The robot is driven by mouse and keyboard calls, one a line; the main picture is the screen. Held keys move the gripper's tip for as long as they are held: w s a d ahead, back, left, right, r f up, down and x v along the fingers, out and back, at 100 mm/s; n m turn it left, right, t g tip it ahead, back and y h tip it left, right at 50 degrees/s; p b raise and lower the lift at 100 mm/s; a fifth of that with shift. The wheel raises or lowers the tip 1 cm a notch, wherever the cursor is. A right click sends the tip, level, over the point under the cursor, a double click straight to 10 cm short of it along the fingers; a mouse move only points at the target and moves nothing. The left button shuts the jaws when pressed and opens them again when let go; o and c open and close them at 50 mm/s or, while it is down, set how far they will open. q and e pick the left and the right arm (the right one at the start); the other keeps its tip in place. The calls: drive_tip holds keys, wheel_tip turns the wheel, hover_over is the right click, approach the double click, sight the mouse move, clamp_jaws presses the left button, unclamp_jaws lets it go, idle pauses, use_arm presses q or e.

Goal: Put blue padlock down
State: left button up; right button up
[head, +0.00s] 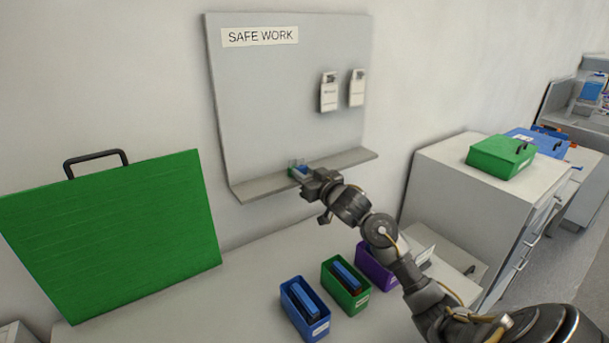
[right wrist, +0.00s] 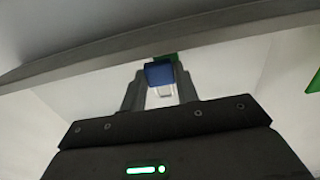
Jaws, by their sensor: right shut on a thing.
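The blue padlock (right wrist: 159,74) is between the two fingertips of my right gripper (right wrist: 160,82), with its pale shackle toward the palm in the right wrist view. In the head view the blue padlock (head: 301,172) is small at the shelf of the grey SAFE WORK board, and my right gripper (head: 304,176) is shut on it from the front right. I cannot tell whether the padlock touches the shelf. A green thing (right wrist: 172,57) is just behind the padlock; it also shows in the head view (head: 292,167). My left gripper is not in view.
The shelf (head: 340,161) is bare to the right. Two white tags (head: 329,92) hang on the board (head: 250,100). Blue (head: 297,318), green (head: 336,296) and purple (head: 366,262) bins stand on the table below my right arm. A large green case (head: 110,235) stands at left.

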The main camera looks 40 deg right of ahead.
drive_tip(key=shift+f, duration=0.4)
drive_tip(key=shift+f, duration=0.1)
drive_tip(key=o, duration=0.8)
drive_tip(key=shift+o, duration=0.2)
drive_tip(key=s+b, duration=0.2)
drive_tip(key=s, duration=1)
drive_tip(key=shift+a, duration=0.15)
